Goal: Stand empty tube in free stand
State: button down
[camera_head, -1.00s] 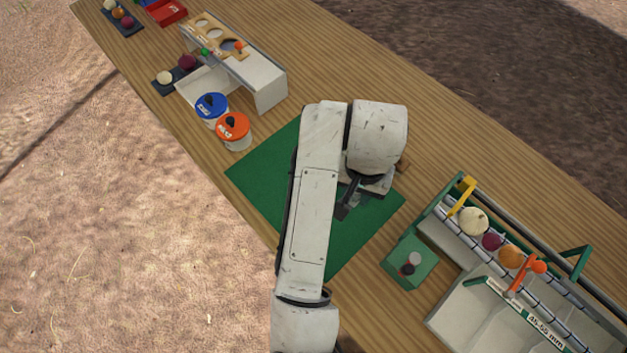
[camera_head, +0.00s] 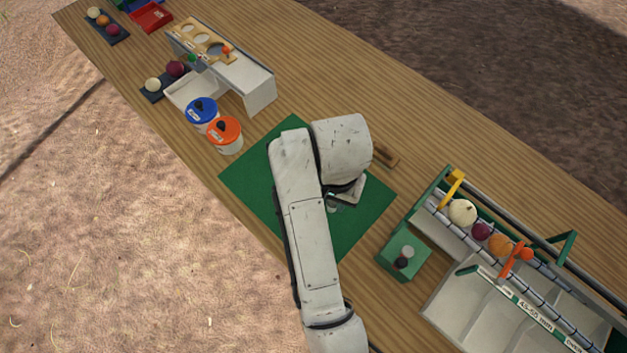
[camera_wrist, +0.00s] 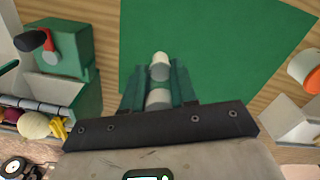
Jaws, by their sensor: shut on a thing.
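My gripper (camera_wrist: 160,80) is shut on a pale, whitish cylinder, the tube (camera_wrist: 160,66), which sits between its two fingers in the wrist view. The tube's rounded end points away from the wrist, over the green mat (camera_wrist: 225,50). I cannot tell whether it touches the mat or whether it is empty. In the head view my arm covers most of the gripper and the tube, above the mat (camera_head: 262,180). I cannot make out a tube stand for certain. A small brown wooden piece (camera_head: 386,155) shows just beyond my arm, partly hidden.
Blue-lidded (camera_head: 201,108) and orange-lidded (camera_head: 224,132) tubs stand at the mat's upper left. Bare table lies at upper right.

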jog(key=w+a+f+b, duration=0.1)
jog(key=w+f, duration=0.1)
jog(key=w+a+f+b, duration=0.2)
jog(key=w+f, duration=0.1)
jog(key=w+a+f+b, duration=0.1)
jog(key=w+f+b, duration=0.1)
jog(key=w, duration=0.1)
jog(key=shift+w+a+f, duration=0.1)
jog(key=shift+a+f, duration=0.2)
jog(key=shift+f, duration=1.65)
jog(key=shift+f, duration=0.1)
jog(key=c, duration=0.9)
grip_release()
